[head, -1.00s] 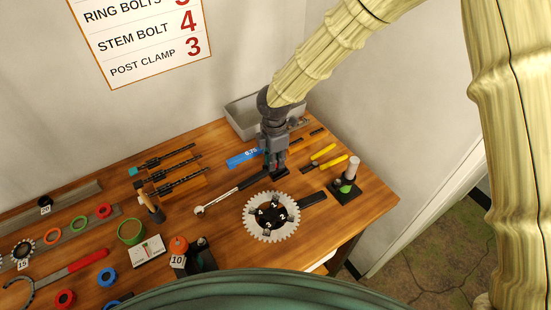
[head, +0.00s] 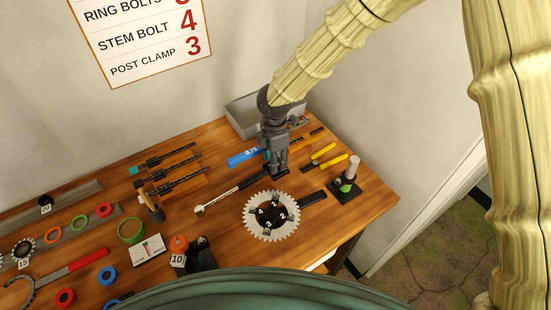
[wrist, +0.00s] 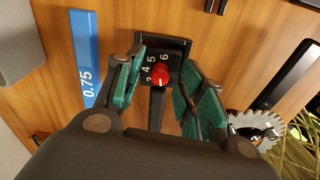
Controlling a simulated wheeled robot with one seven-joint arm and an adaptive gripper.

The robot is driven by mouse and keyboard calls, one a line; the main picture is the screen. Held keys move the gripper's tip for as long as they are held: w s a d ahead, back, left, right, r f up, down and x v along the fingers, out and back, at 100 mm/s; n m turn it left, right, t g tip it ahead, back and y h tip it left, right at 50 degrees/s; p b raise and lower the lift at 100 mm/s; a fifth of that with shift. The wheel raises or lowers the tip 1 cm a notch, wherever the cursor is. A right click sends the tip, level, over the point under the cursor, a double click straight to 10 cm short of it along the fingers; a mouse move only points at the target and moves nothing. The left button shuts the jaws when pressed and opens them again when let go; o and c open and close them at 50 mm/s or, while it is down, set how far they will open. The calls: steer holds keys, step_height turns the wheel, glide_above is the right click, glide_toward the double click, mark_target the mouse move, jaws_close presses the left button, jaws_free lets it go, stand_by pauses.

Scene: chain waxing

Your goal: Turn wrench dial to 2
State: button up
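The wrench (head: 225,199) lies on the wooden bench, with a bright head at its left end and a dark handle. Its red dial (wrist: 160,75) sits on a black block at the handle end. White numbers are printed beside the dial; 4, 5 and 6 are readable, and the lowest is partly hidden. I cannot tell which number the dial points at. My gripper (wrist: 165,76) points down over the dial, also seen in the head view (head: 276,172). Its teal-padded fingers are spread on either side of the dial, with visible gaps and no clear contact.
A blue 0.75 bar (wrist: 85,58) lies left of my gripper in the wrist view. A grey bin (head: 240,113) stands behind. Several other tools fill the left bench.

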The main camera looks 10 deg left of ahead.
step_height(320, 180, up, 12)
stand_by(0.6)
stand_by(0.4)
